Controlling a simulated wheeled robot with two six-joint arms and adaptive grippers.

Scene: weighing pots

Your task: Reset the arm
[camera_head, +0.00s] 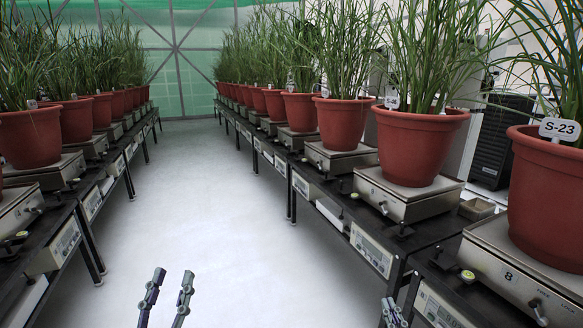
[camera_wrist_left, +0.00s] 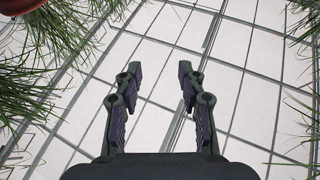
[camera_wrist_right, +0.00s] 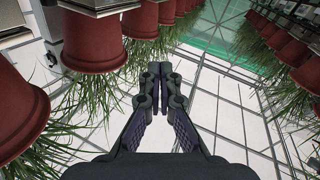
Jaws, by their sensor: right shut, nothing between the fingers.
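My left gripper (camera_head: 174,276) points up at the bottom of the head view, over the white floor of the aisle. Its two fingers stand apart with nothing between them, as the left wrist view (camera_wrist_left: 159,70) shows. My right gripper (camera_head: 392,306) is at the bottom edge of the head view, near the front of the right bench. In the right wrist view (camera_wrist_right: 159,72) its fingers are together and hold nothing. Both wrist views look up past the fingers to the greenhouse roof.
Rows of red pots with tall grass stand on scales along the left bench (camera_head: 88,212) and the right bench (camera_head: 430,231). The closest right pot (camera_head: 545,195) has the tag S-23 (camera_head: 560,129). The white aisle floor (camera_head: 210,200) between the benches is clear.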

